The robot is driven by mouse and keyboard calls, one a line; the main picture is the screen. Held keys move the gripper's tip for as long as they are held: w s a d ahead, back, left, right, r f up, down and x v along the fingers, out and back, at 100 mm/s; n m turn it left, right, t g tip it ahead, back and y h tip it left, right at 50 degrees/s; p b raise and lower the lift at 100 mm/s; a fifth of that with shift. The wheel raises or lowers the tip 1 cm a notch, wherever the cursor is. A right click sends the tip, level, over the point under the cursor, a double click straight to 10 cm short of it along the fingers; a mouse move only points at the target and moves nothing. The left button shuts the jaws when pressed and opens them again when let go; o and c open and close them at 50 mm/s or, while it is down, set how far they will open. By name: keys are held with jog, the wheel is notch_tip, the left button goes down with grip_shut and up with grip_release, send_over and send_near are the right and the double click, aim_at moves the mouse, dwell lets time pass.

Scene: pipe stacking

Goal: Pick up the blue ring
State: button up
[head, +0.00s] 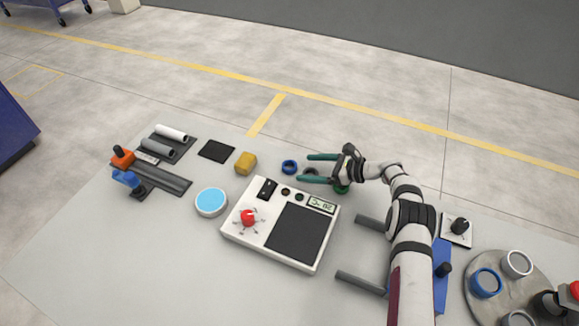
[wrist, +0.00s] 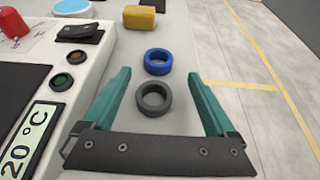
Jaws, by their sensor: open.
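A small blue ring (head: 289,170) lies flat on the grey table, just past my fingertips; it also shows in the wrist view (wrist: 158,70). My gripper (head: 304,168) is open, with two green fingers spread apart and nothing held. In the wrist view the gripper (wrist: 158,74) has a dark grey ring (wrist: 141,99) between its fingers, apart from both. The blue ring stands just beyond the grey one, near the level of the fingertips. Another, larger blue ring (head: 474,284) is on the round grey tray at the right.
A white device (head: 235,228) with a display and red knob stands close to the left finger. A yellow block (head: 246,162) lies beyond the blue ring. The round tray (head: 497,257) holds several rings. A black square pad (head: 216,151) lies farther left.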

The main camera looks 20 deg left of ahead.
aim_at(296, 168)
jog(key=x, duration=0.3)
jog(key=shift+s+a, duration=0.2)
jog(key=shift+a, duration=0.15)
jog(key=c, duration=1.4)
